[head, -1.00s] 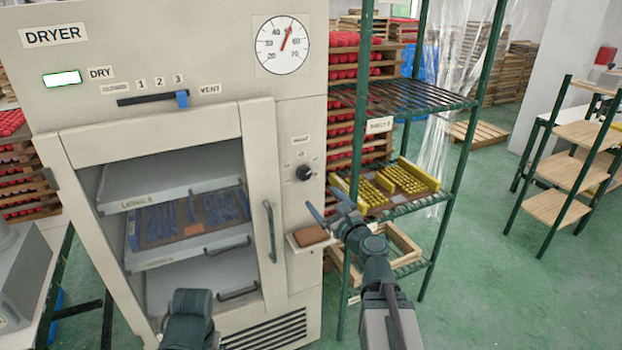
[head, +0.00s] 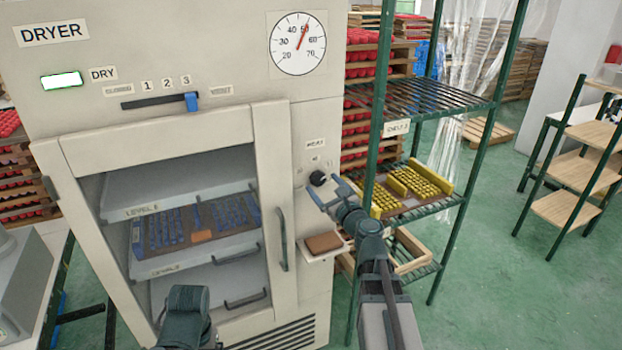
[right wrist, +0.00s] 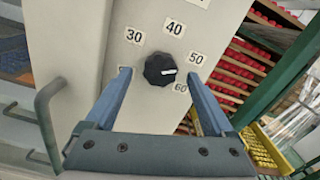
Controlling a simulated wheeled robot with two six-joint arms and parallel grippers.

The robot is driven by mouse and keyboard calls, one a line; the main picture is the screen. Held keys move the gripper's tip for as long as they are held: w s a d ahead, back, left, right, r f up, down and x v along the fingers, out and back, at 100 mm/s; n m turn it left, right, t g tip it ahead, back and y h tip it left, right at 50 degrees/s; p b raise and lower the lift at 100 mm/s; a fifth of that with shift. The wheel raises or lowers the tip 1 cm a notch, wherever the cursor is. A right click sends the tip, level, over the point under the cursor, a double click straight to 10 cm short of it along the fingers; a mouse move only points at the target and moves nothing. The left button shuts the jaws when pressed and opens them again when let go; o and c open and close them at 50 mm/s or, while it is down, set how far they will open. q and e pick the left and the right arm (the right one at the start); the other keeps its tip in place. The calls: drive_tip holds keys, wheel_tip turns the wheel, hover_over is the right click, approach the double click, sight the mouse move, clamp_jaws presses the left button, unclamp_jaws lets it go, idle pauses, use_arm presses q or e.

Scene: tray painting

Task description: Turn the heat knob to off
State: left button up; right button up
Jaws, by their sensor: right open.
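The heat knob (head: 318,178) is a small black round knob on the dryer's right front panel, under a HEAT label. In the right wrist view the knob (right wrist: 160,70) has a white pointer mark facing right, between the 50 and 60 labels. My right gripper (head: 322,184) is open at the knob. In the right wrist view its two blue fingers (right wrist: 160,76) stand either side of the knob, with gaps visible. I cannot tell how deep the fingertips reach. Of my left arm only a dark link shows at the bottom; its gripper is out of view.
The dryer door handle (head: 281,240) is left of the knob. A small ledge with a brown block (head: 323,242) juts out below my right gripper. A green rack (head: 447,203) with a yellow-edged tray stands close on the right. The dial (head: 298,43) reads about 50.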

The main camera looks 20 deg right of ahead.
sight(319, 180)
drive_tip(key=w, duration=0.3)
drive_tip(key=shift+w+f, duration=0.1)
drive_tip(key=shift+c, duration=0.3)
drive_tip(key=c, duration=1.3)
